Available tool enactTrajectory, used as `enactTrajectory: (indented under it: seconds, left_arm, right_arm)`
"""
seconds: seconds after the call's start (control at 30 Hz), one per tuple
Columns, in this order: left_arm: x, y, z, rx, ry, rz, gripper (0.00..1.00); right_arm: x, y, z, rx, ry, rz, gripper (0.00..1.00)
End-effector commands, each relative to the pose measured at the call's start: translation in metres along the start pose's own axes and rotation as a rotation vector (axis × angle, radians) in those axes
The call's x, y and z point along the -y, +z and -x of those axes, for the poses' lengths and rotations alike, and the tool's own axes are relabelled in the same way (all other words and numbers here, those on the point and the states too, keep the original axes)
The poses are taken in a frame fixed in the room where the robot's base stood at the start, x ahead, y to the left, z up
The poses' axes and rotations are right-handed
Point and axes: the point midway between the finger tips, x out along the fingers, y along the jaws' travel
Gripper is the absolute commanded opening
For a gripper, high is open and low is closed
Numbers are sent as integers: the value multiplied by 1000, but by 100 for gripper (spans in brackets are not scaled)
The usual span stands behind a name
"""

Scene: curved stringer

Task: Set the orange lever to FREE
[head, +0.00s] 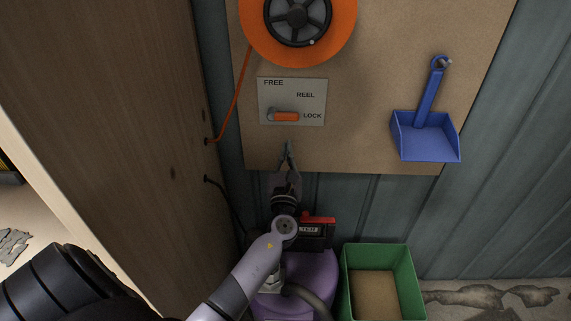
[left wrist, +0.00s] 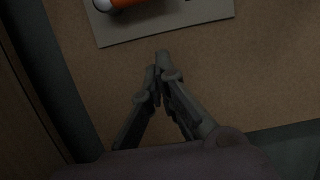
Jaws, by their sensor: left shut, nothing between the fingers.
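The orange lever (head: 286,117) sits on a grey label plate (head: 292,87) marked FREE, REEL and LOCK. It lies flat, pivot at its left end, its free end pointing right toward LOCK. My left gripper (head: 289,145) is shut and empty, just below the plate and apart from the lever. In the left wrist view the lever (left wrist: 124,3) shows only partly at the top edge, and my shut fingertips (left wrist: 160,68) are below the plate's lower edge. My right gripper is not in view.
An orange reel (head: 262,48) is mounted above the plate, its cord running left to the wooden panel (head: 150,120). A blue dustpan (head: 428,135) hangs at the right of the board. A green bin (head: 413,285) and a purple object (head: 290,300) stand below.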

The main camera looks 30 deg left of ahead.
Motion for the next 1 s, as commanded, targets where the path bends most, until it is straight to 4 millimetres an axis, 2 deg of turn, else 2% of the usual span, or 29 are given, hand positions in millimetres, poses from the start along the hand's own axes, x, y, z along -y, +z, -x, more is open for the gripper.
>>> enactTrajectory:
  seconds: [0.07, 0.13, 0.33, 1.0]
  left_arm:
    - [-1, 2, -18, 2, 3, -2, 0]
    - [0, 19, -20, 0, 1, 3, 0]
    - [-1, 36, -24, -1, 1, 1, 0]
    - [1, 40, -24, 0, 8, 30, 0]
  right_arm:
    - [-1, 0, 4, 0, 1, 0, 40]
    - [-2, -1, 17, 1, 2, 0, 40]
    - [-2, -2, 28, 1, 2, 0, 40]
    - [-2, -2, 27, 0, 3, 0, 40]
